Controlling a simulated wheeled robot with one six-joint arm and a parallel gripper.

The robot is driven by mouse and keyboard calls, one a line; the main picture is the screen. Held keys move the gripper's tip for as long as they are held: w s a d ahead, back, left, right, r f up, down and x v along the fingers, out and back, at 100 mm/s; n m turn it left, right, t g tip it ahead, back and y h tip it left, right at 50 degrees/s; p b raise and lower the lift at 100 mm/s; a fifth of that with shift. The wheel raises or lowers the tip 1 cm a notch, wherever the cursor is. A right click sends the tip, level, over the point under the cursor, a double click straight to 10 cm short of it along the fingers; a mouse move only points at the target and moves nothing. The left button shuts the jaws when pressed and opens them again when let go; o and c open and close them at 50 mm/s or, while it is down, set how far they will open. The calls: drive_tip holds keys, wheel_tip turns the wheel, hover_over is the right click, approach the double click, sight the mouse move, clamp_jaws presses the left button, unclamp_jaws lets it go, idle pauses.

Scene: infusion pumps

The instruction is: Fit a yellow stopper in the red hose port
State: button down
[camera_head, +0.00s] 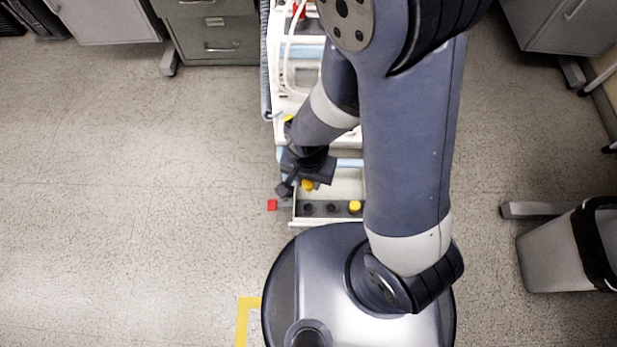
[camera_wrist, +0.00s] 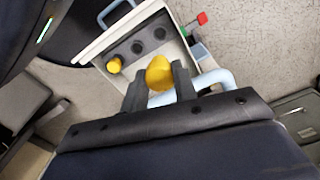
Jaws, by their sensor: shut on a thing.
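My gripper (camera_head: 301,185) is shut on a yellow stopper (camera_wrist: 159,72), held between the two dark fingers above the cart. The stopper also shows in the head view (camera_head: 308,186). The red hose port (camera_wrist: 202,18) sticks out past the cart's side on a short stem; in the head view it is a small red block (camera_head: 272,205) to the left of the cart's near corner, below and left of my gripper. The held stopper is apart from it. The port's opening cannot be made out.
A dark strip (camera_wrist: 137,47) at the cart's near end has round holes and a second yellow stopper (camera_wrist: 114,65). Another yellow spot (camera_head: 289,119) shows farther up the cart's left side. A grey bin (camera_head: 555,250) stands at right. The floor left of the cart is clear.

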wheel_tip(320, 180, up, 15)
drive_tip(key=p, duration=1.2)
drive_tip(key=w+d+f, duration=0.1)
drive_tip(key=w, duration=0.3)
drive_tip(key=w+d+f+b, duration=0.1)
drive_tip(key=w+f, duration=0.1)
drive_tip(key=w, duration=0.2)
drive_tip(key=w+d+f+b, duration=0.1)
drive_tip(key=w, duration=0.4)
drive_tip(key=shift+f, duration=0.15)
drive_tip(key=shift+f+b, duration=0.8)
drive_tip(key=shift+f, duration=0.15)
drive_tip(key=shift+f+b, duration=1.25)
drive_tip(key=shift+f, duration=0.2)
